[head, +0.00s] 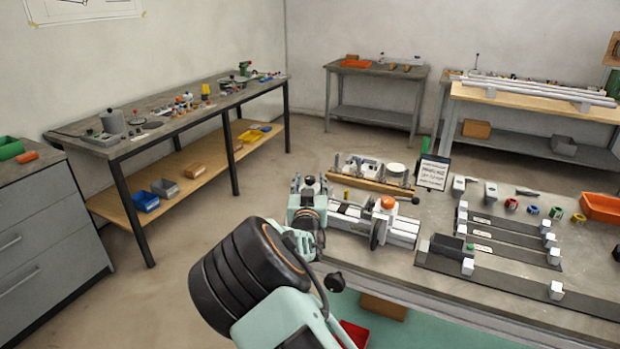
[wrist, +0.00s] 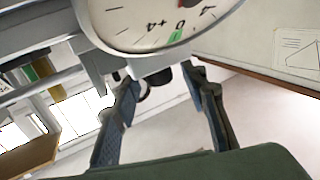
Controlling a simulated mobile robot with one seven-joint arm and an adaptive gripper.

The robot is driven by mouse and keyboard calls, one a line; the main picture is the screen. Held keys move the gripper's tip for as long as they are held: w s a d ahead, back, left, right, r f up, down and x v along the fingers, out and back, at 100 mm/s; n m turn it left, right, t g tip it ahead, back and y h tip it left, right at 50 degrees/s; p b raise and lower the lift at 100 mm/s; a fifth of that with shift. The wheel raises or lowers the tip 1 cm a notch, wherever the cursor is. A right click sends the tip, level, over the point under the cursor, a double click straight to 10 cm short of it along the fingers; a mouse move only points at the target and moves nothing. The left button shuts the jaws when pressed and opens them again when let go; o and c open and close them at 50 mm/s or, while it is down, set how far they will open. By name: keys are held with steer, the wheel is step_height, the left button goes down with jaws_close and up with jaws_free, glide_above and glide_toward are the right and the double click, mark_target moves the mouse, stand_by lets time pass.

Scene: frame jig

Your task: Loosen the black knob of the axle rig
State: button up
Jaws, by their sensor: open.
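My gripper (wrist: 162,82) is open in the wrist view, with its two blue-padded fingers apart. A small dark rounded part (wrist: 146,92), which may be the black knob, shows between the fingertips under a grey block. I cannot tell whether a finger touches it. A white dial (wrist: 150,20) with black figures and a green mark is close above the fingers. In the head view my wrist (head: 306,212) is at the left end of a grey and white bench device with an orange cap (head: 387,203) and a black disc (head: 378,233). My fingers are hidden there, and the knob is not clear.
Dark strips with white blocks (head: 500,228), coloured rings (head: 533,209) and an orange bin (head: 600,207) lie to the right. Open floor (head: 200,235) is on the left.

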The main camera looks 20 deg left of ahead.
steer(key=shift+w+a, duration=0.25)
steer(key=shift+w, duration=0.45)
jaws_close()
